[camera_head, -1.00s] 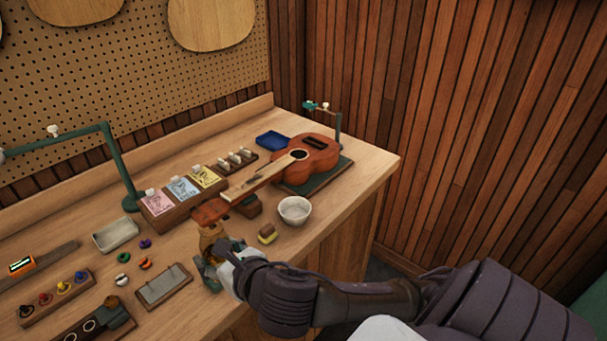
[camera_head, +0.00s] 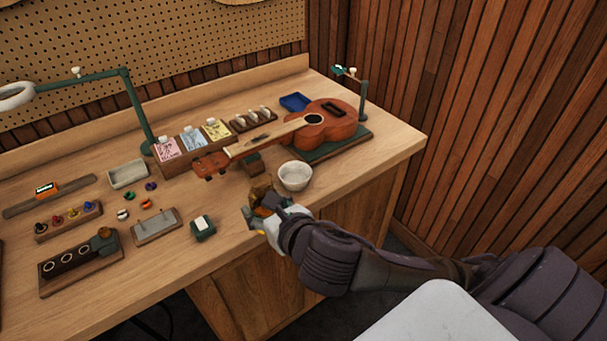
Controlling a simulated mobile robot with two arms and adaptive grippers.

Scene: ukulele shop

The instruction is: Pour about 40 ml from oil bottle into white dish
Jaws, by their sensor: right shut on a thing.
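The white dish (camera_head: 294,177) is a small round bowl standing on the bench near its front edge, beside the ukulele. My right gripper (camera_head: 264,212) is shut on a brown amber bottle (camera_head: 262,194), which I take to be the oil bottle. They are just left of and in front of the dish, close to it. The gripper hides the bottle's lower part, and I cannot tell whether the bottle is tilted. The dish's contents are not clear. My left gripper is out of view.
A ukulele (camera_head: 318,126) lies behind the dish on a dark mat, its neck pointing left. A small green-and-white block (camera_head: 203,227), a flat tray (camera_head: 156,226) and a dark rack (camera_head: 80,262) lie to the left. A green lamp arm (camera_head: 136,110) stands behind.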

